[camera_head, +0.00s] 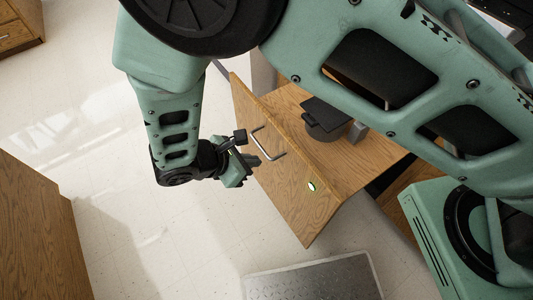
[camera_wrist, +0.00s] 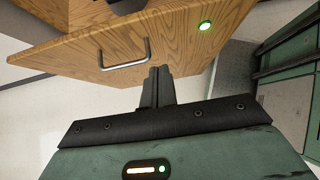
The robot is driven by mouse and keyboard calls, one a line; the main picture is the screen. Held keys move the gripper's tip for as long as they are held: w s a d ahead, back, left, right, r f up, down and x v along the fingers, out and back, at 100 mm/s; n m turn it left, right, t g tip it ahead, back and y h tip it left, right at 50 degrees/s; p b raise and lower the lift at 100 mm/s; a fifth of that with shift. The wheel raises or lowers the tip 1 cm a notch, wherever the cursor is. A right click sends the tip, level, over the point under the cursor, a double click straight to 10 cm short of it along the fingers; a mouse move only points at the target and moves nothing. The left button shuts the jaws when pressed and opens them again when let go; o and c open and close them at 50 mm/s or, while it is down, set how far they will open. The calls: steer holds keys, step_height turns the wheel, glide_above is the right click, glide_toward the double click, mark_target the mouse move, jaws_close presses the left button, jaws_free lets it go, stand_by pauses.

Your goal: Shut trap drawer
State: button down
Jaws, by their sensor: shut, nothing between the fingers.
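The trap drawer has an oak front (camera_head: 275,165) with a metal bar handle (camera_head: 267,142) and a small green-lit round spot (camera_head: 311,186). It stands pulled out, and its inside shows behind the front. In the wrist view the drawer front (camera_wrist: 175,40) fills the top, with the handle (camera_wrist: 124,55) left of the fingers and the green light (camera_wrist: 205,25) to the right. My gripper (camera_head: 255,160) is shut and empty, in front of the drawer front just below the handle. In the wrist view the fingertips (camera_wrist: 160,72) point at the front's lower edge; I cannot tell whether they touch it.
A dark lidded pot (camera_head: 326,120) sits inside the drawer. A grey mat (camera_head: 315,280) lies on the floor at the bottom. A wooden cabinet (camera_head: 35,235) stands at the lower left and another (camera_head: 18,28) at the upper left. The pale floor (camera_head: 95,110) between is clear.

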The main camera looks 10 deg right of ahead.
mark_target(292, 155)
steer(key=shift+w+d+f+p, duration=0.4)
steer(key=shift+w+d+f, duration=0.45)
steer(key=shift+d, duration=0.7)
steer(key=shift+w+d+f+p, duration=0.4)
steer(key=shift+d+f, duration=0.75)
steer(key=shift+d, duration=0.45)
steer(key=shift+w+d+f+p, duration=0.35)
steer(key=shift+w+d+f, duration=0.5)
steer(key=shift+d, duration=0.7)
steer(key=shift+s+f, duration=0.15)
steer(key=shift+f, duration=0.05)
